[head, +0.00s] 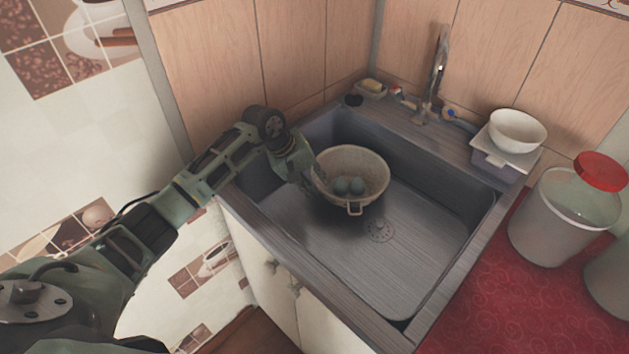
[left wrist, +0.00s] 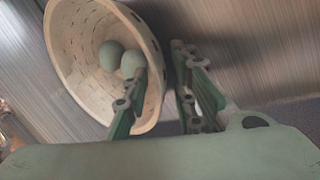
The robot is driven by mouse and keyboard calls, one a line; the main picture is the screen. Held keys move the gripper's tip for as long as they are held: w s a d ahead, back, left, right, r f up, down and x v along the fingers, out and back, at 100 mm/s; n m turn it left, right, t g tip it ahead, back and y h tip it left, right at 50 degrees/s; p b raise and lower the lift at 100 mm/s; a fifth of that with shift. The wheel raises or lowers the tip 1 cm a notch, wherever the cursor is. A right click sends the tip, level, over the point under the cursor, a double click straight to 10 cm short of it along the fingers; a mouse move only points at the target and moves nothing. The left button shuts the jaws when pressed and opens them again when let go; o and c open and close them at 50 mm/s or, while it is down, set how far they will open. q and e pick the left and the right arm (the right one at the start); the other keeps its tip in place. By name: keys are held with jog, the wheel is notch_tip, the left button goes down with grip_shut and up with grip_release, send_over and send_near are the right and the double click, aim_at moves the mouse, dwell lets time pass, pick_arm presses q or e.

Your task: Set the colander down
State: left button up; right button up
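The cream colander (head: 350,160) is a round bowl with rows of small slots and a small handle at its near rim. It is inside the sink basin, towards the back left, roughly upright. My right gripper is not in view.
A white bowl (head: 517,130) on a scale and a red-lidded jar (head: 565,215) stand to the right.

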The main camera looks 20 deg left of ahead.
pick_arm(q)
jog(key=shift+r+p, duration=0.3)
jog(key=shift+p, duration=0.1)
jog(key=p+v, duration=0.5)
jog(key=v, duration=0.6)
jog(key=shift+s+a+r, duration=0.2)
jog(key=shift+a+r, duration=0.05)
